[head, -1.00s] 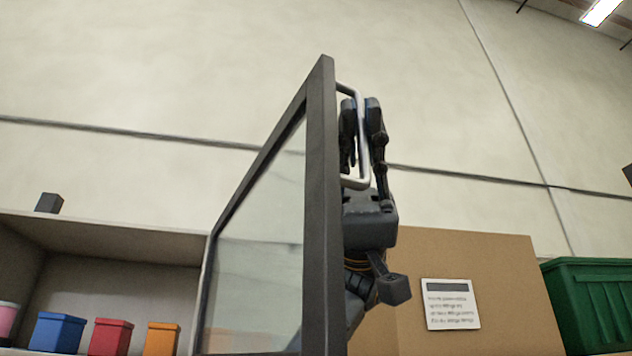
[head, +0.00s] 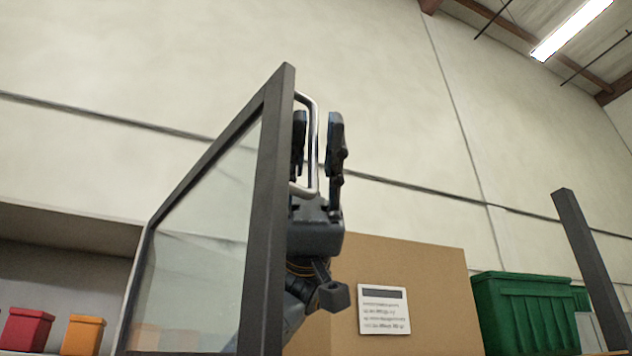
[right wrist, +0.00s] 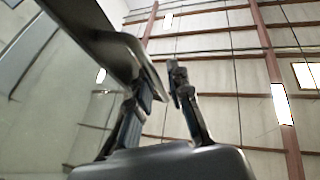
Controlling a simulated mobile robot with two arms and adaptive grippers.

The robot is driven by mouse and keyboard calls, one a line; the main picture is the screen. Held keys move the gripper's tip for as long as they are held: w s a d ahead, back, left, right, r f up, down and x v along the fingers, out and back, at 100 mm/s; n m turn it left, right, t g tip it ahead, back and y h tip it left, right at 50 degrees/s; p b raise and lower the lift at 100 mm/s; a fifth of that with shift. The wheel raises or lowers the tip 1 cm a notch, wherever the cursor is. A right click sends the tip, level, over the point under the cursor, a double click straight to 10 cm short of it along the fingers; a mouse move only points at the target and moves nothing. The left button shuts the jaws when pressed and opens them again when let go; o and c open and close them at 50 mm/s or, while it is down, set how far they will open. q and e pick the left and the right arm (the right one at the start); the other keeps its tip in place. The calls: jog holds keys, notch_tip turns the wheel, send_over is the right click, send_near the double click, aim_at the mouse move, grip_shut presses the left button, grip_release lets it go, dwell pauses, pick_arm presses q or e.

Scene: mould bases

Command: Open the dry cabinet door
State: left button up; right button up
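The dry cabinet door (head: 273,215), a dark frame around a glass pane (head: 195,235), stands swung out from the cabinet (head: 65,228) in the head view. Its pale U-shaped handle (head: 314,150) is on the right face of the frame. My right gripper (head: 317,120) points up, with one finger on each side of the handle bar. The fingers are open, with a visible gap between the bar and the right finger. The right wrist view also shows the fingers apart (right wrist: 158,88), close to the dark handle or frame part. My left gripper is not in view.
A red box (head: 25,330) and an orange box (head: 83,335) sit inside the cabinet at left. A brown panel with a white notice (head: 384,309) stands behind the door. A green bin (head: 525,312) and a dark post (head: 590,265) are at right.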

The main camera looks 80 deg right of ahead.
jog(key=v, duration=1.1)
jog(key=shift+d+f, duration=0.2)
jog(key=shift+d, duration=0.1)
